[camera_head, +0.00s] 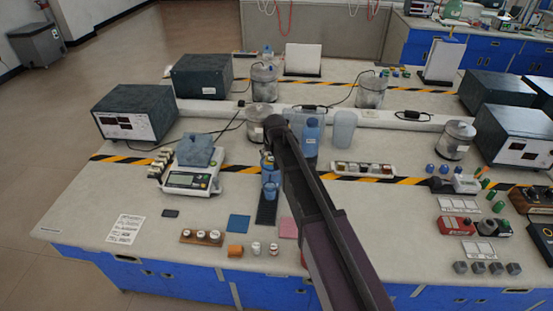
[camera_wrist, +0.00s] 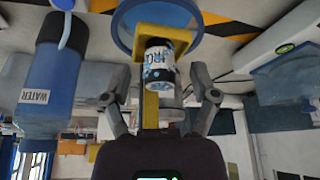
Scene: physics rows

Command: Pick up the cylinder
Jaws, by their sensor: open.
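My gripper (camera_wrist: 163,98) is open, with its two fingers spread in the wrist view. A small cylinder with a white and blue label and a dark end (camera_wrist: 158,66) shows between and beyond the fingertips. I see no finger clearly touching it. A yellow bracket-like part (camera_wrist: 193,45) is around and behind it. In the head view my arm reaches to the middle of the bench and hides the fingertips. A blue cup-like object (camera_head: 271,190) stands beside the arm there. I cannot tell whether it is the labelled cylinder.
A blue water bottle (camera_head: 311,135) stands close right of my arm; it also shows in the wrist view (camera_wrist: 38,75). Metal canisters (camera_head: 264,83) stand behind. A scale (camera_head: 190,180) is at left. A rack of small jars (camera_head: 362,169) is at right.

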